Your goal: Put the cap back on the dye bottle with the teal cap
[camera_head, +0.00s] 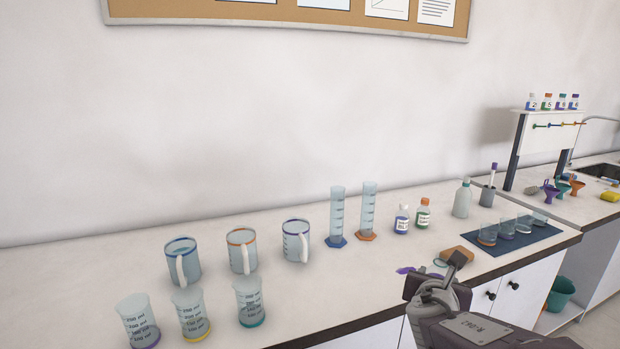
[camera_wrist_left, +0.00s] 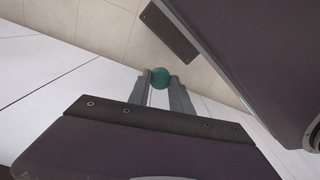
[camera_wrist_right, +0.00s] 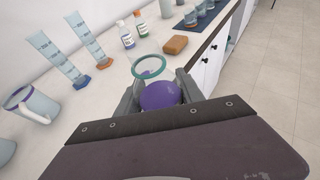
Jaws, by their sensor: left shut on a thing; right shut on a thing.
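In the left wrist view a round teal thing, seemingly the teal cap (camera_wrist_left: 160,78), sits between the fingertips of my left gripper (camera_wrist_left: 161,84), which is shut on it. That gripper is outside the head view. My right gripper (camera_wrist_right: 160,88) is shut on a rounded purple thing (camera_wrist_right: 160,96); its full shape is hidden. In the head view my right arm reaches over the counter's front edge.
A teal ring (camera_wrist_right: 135,72) shows just beyond the right fingertips. The brown sponge (camera_head: 458,254) lies near. Cylinders (camera_head: 337,215), mugs (camera_head: 242,250) and beakers (camera_head: 190,314) stand to the left. Glasses stand on a dark blue mat (camera_head: 512,250) at right. Small bottles (camera_head: 547,102) line the board's top.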

